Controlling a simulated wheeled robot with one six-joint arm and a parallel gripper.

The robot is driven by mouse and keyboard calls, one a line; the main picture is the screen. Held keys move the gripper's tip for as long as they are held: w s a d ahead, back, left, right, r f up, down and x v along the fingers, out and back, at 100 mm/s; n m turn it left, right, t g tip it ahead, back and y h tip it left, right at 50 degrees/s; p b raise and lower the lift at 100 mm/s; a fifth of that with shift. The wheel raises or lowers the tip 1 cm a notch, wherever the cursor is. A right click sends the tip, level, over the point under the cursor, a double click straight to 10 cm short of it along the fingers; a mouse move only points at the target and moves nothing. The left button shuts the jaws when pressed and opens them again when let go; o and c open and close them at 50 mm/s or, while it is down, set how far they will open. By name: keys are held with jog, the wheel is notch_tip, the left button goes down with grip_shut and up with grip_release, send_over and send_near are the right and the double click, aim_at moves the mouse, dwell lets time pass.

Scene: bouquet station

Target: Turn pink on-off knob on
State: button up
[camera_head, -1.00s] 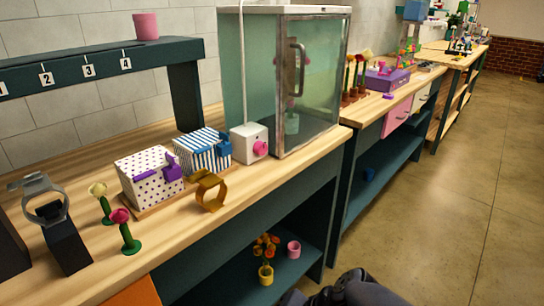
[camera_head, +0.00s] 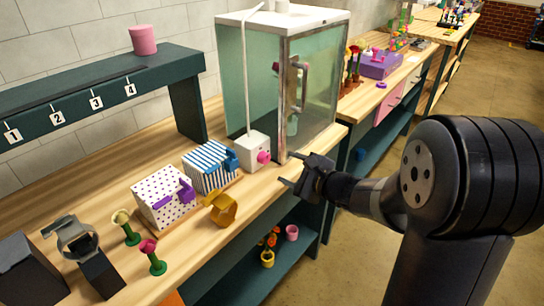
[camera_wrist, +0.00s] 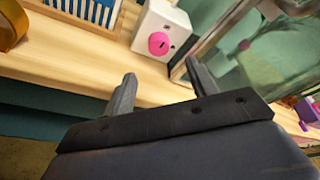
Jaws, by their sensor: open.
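The pink knob (camera_head: 264,157) sits on the front face of a small white box (camera_head: 251,150) beside the glass cabinet. It also shows in the wrist view (camera_wrist: 159,43), with a small dark mark on its face and small dark marks on the box around it. My gripper (camera_head: 287,169) is open and empty, just to the right of and below the knob in the head view, apart from it. In the wrist view its two fingers (camera_wrist: 160,82) point toward the box, with the knob beyond and between them.
The glass cabinet (camera_head: 312,85) with a handle stands right of the box. A striped box (camera_head: 208,167), a dotted box (camera_head: 163,198) and a gold ring-shaped item (camera_head: 221,208) stand to the left. The bench front edge (camera_head: 262,203) is clear below the knob.

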aim_at(267, 159)
jog(key=p+x, duration=0.1)
jog(key=x, duration=0.8)
jog(key=shift+a, duration=0.1)
jog(key=c, duration=1)
